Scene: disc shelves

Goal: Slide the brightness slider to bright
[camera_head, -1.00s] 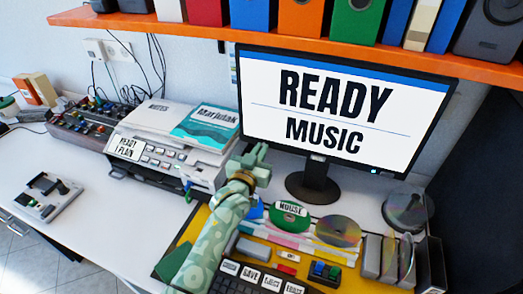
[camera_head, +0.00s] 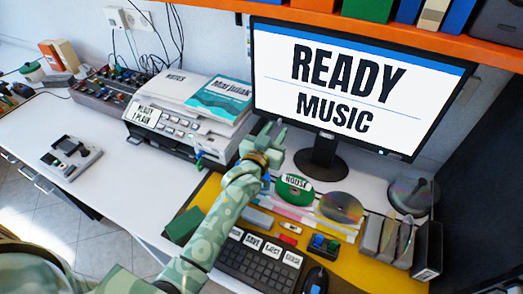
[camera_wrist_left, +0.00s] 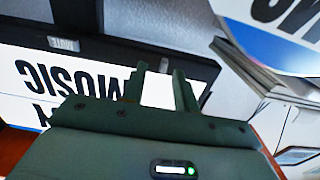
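I cannot pick out a brightness slider for certain in either view. The monitor (camera_head: 355,88) shows "READY MUSIC". A small pale patch sits on its lower bezel (camera_head: 326,133), too small to read; in the left wrist view a similar small grey patch (camera_wrist_left: 63,44) lies on the dark bezel. My left gripper (camera_head: 268,132) is by the monitor's lower left corner, left of the stand. In the left wrist view my left gripper (camera_wrist_left: 160,82) has its two fingers apart with nothing between them, and the screen appears upside down behind them. My right gripper is not in view.
A printer (camera_head: 185,125) stands left of my gripper, with a mixing console (camera_head: 108,92) beyond it. The white desk at left is mostly clear.

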